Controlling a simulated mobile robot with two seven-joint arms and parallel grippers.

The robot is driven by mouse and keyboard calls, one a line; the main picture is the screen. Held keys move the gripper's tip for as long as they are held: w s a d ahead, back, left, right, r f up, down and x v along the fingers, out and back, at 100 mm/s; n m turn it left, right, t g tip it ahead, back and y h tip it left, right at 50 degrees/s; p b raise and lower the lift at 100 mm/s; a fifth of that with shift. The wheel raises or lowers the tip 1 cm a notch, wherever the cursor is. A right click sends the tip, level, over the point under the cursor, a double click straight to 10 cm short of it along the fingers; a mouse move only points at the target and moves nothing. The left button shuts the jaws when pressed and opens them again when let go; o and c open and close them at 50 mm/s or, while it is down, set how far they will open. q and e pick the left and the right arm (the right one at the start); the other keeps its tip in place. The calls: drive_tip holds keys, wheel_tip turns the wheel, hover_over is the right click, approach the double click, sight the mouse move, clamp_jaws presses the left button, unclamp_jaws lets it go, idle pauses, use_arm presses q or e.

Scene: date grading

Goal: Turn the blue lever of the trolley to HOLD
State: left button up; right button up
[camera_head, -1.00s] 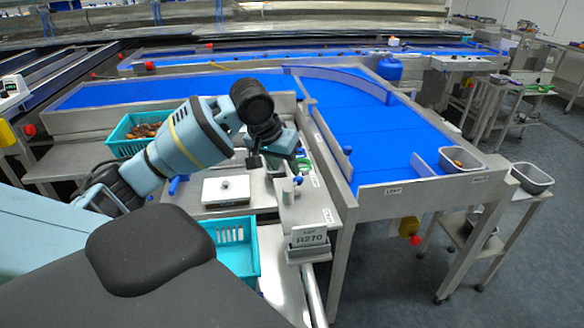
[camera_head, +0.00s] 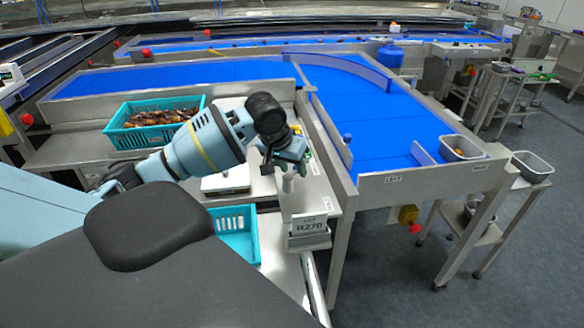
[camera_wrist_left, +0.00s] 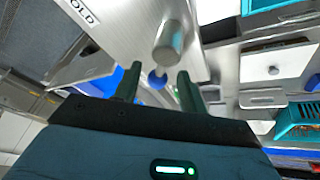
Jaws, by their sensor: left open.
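The blue lever shows in the left wrist view as a round blue knob (camera_wrist_left: 157,79) beside a short metal post (camera_wrist_left: 168,42). In the head view the post (camera_head: 287,184) stands on the narrow metal top (camera_head: 318,190) above the lot sign, while the knob is hidden behind my gripper. My left gripper (camera_head: 285,158) is just above the post, pointing down. In the wrist view its open fingers (camera_wrist_left: 158,86) have the knob between their tips; contact cannot be told. A partly cut-off label ending in "OLD" (camera_wrist_left: 83,12) lies at upper left. My right gripper is not in view.
A teal crate of dates (camera_head: 155,118) stands at the left, and another teal basket (camera_head: 257,235) is below my arm. A white scale (camera_head: 226,180) sits beside the post. The blue conveyor (camera_head: 375,130) is to the right. A sign (camera_head: 309,225) hangs in front.

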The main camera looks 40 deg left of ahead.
use_arm(q)
drive_tip(key=shift+w+f, duration=0.1)
drive_tip(key=shift+f, duration=0.2)
drive_tip(key=c, duration=0.9)
drive_tip(key=shift+r, duration=0.1)
drive_tip(key=shift+r, duration=0.1)
